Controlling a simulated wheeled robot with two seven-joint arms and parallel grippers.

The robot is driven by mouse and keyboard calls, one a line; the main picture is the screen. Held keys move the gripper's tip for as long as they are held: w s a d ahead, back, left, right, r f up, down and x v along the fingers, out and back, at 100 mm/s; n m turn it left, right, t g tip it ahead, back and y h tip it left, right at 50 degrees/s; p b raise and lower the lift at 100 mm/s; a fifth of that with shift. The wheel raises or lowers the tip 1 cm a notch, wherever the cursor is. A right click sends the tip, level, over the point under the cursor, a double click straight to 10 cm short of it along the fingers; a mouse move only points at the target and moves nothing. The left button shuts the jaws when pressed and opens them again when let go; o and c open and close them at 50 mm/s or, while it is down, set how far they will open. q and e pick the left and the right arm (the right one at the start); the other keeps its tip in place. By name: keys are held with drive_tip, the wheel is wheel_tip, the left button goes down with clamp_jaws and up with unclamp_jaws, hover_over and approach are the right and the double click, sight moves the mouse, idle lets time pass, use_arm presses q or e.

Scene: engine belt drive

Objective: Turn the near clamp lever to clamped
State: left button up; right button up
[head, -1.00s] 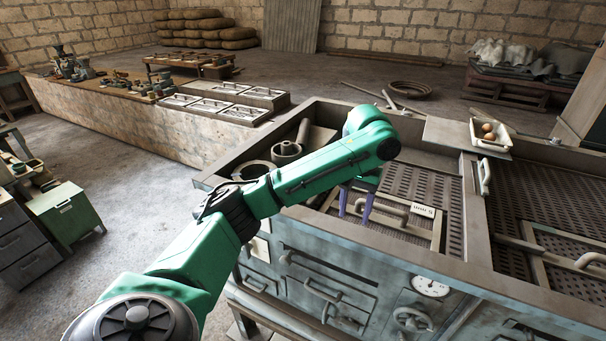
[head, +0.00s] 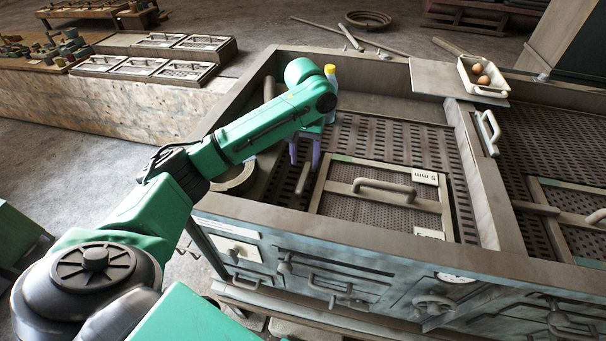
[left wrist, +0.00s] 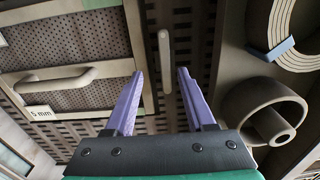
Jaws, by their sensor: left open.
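The clamp lever (head: 303,178) is a short, pale, rounded bar just left of the framed mesh screen (head: 382,207) with its 5 mm label. In the left wrist view the lever (left wrist: 164,62) lies roughly along the fingers' direction, between and beyond the tips. My left gripper (head: 304,165), with purple fingers, is open above the lever; in the left wrist view its fingertips (left wrist: 160,74) stand either side of the lever's lower end. I cannot tell whether they touch it. My right gripper is out of view.
The screen's handle (head: 384,187) rises right of the fingers. A grey hollow cylinder (left wrist: 262,108) and a curved belt-like ring (left wrist: 293,35) lie to the right in the left wrist view. The bench's raised rim (head: 340,232) runs in front. A white tray (head: 483,88) stands behind.

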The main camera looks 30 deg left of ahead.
sight(302, 180)
use_arm(q)
drive_tip(key=f, duration=0.2)
drive_tip(key=a+f+p, duration=0.1)
drive_tip(key=f, duration=0.5)
drive_tip(key=shift+w+a, duration=0.3)
drive_tip(key=shift+w, duration=0.05)
drive_tip(key=shift+d+f+p, duration=0.15)
drive_tip(key=shift+f+p, duration=0.1)
drive_tip(key=shift+p, duration=0.05)
drive_tip(key=shift+s+d, duration=0.15)
drive_tip(key=shift+d, duration=0.05)
drive_tip(key=shift+c, duration=0.6)
drive_tip(key=shift+a, duration=0.15)
clamp_jaws()
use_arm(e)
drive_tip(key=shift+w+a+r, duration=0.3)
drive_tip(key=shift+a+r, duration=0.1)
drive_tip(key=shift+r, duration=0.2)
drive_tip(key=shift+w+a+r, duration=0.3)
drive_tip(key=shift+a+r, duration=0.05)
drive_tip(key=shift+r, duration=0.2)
